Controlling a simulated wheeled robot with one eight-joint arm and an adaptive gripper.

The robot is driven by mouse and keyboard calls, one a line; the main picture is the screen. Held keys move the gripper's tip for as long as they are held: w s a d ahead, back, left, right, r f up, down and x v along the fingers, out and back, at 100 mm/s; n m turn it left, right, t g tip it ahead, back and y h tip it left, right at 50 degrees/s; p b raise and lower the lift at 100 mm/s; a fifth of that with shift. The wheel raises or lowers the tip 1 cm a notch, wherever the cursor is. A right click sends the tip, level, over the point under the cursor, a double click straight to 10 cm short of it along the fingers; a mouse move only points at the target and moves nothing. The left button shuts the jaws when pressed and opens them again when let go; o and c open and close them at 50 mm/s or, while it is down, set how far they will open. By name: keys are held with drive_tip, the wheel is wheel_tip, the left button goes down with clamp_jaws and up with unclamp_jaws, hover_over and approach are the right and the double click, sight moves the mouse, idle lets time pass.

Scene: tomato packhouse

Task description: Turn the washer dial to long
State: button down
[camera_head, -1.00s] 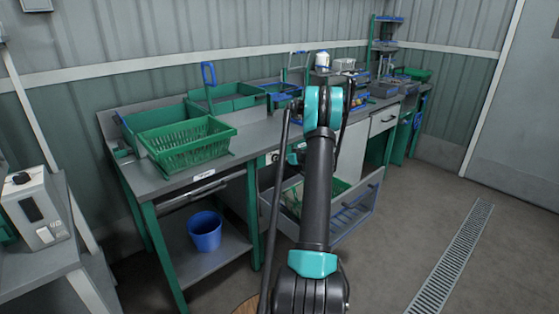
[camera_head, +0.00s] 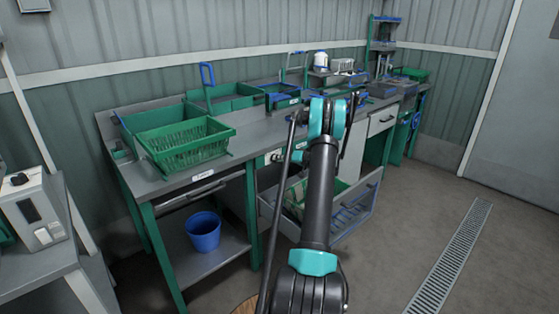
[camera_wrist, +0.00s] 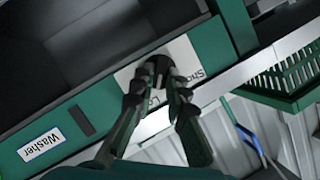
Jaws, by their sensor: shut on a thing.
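The washer dial (camera_wrist: 159,67) is a small dark knob on a white plate (camera_wrist: 184,58) in the wrist view. The plate carries printed words, partly covered; one begins "Sho" and another "Lo". My gripper (camera_wrist: 158,79) is shut on the dial, with a dark finger on each side of it. The fingers hide much of the knob, so its exact pointing cannot be told. A "Washer" label (camera_wrist: 41,144) sits on the green panel to the left. In the head view my arm hides my gripper.
A grey workbench (camera_head: 240,142) holds a green basket (camera_head: 185,145) and other trays. An open drawer (camera_head: 348,222) juts out below it. A blue bucket (camera_head: 204,232) stands on the lower shelf. The floor at right is clear, with a drain grate (camera_head: 452,262).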

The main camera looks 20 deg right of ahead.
idle(0.3)
drive_tip(key=c, duration=1.5)
unclamp_jaws()
drive_tip(key=shift+c, duration=0.2)
drive_tip(key=v, duration=1.2)
